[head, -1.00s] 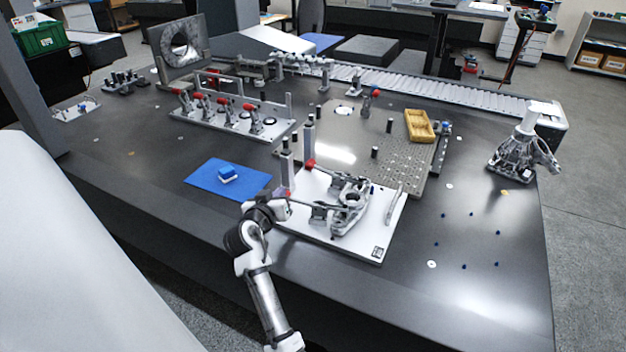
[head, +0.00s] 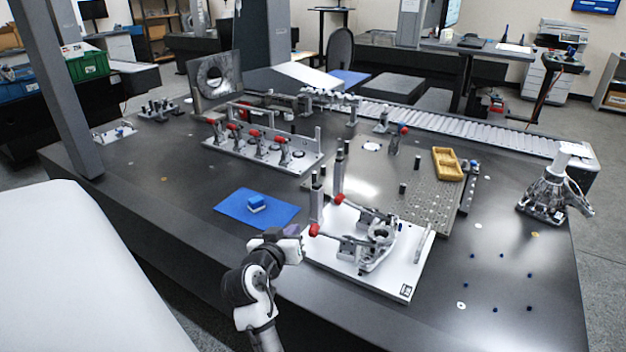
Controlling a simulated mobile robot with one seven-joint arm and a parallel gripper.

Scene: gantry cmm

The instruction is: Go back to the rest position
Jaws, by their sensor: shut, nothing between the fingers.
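My arm rises from the bottom of the head view. My gripper (head: 292,240) is at its end, near the table's front edge, between the blue mat (head: 235,209) and the white fixture plate (head: 385,284). It looks shut and holds nothing; the fingertips are small and partly hidden by the wrist. Whether it touches the plate's left edge cannot be told from this angle.
The plate carries a metal casting (head: 378,247) and red-tipped clamps (head: 315,230). Behind are a clamp row (head: 262,150), a perforated plate (head: 425,207) and a yellow tray (head: 447,164). The dark table (head: 180,190) is clear left of the mat.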

